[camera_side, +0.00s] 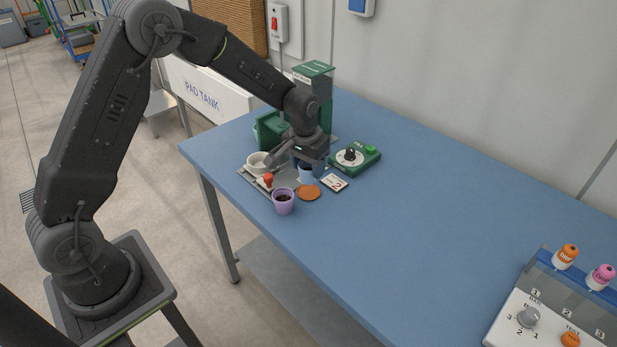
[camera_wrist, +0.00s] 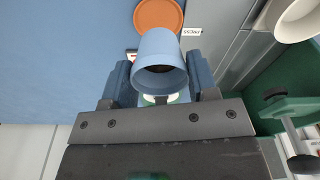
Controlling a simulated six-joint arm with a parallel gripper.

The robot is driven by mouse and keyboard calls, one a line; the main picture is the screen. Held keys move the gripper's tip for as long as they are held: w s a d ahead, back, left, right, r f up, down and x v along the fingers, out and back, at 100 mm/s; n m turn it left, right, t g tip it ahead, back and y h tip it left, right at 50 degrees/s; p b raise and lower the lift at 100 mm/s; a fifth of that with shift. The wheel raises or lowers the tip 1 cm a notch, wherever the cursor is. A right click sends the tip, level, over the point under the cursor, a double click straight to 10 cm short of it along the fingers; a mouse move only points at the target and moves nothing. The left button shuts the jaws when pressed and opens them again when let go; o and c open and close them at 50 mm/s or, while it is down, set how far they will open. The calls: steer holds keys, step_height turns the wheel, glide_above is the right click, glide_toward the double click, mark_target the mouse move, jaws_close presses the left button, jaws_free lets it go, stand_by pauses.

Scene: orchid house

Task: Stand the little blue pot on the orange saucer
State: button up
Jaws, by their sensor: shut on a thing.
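The little blue pot (camera_wrist: 160,51) is between the fingers of my gripper (camera_wrist: 160,85) in the wrist view, with dark contents showing at its mouth. My gripper is shut on it. In the side view the pot (camera_side: 306,172) hangs below my gripper (camera_side: 308,160), partly hidden by it, just behind the orange saucer. The orange saucer (camera_side: 308,193) lies flat on the blue table, with nothing seen on it. In the wrist view the saucer (camera_wrist: 158,13) shows beyond the pot, partly covered by it. Whether the pot touches anything beneath is not clear.
A purple pot (camera_side: 283,203) stands left of the saucer. A white pot (camera_side: 258,162) and a red-topped item (camera_side: 267,180) are on a grey plate. A white card (camera_side: 334,183) and green dial device (camera_side: 353,157) lie right.

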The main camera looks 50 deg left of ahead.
mark_target(308, 178)
steer(key=shift+f, duration=2)
steer(key=shift+f, duration=0.1)
steer(key=o, duration=1)
steer(key=shift+c, duration=0.2)
steer(key=s+d+r+t, duration=0.1)
steer(key=s+r, duration=0.3)
steer(key=r, duration=0.6)
steer(key=s+d+r, duration=0.1)
steer(key=s+r, duration=0.2)
steer(key=r, duration=0.7)
steer(key=s+d+r+m+t, duration=0.1)
steer(key=s+r, duration=0.1)
steer(key=s, duration=0.8)
steer(key=s+d+r+m+t, duration=0.1)
steer(key=s+r+t, duration=0.1)
steer(key=s, duration=0.9)
steer(key=shift+r, duration=0.5)
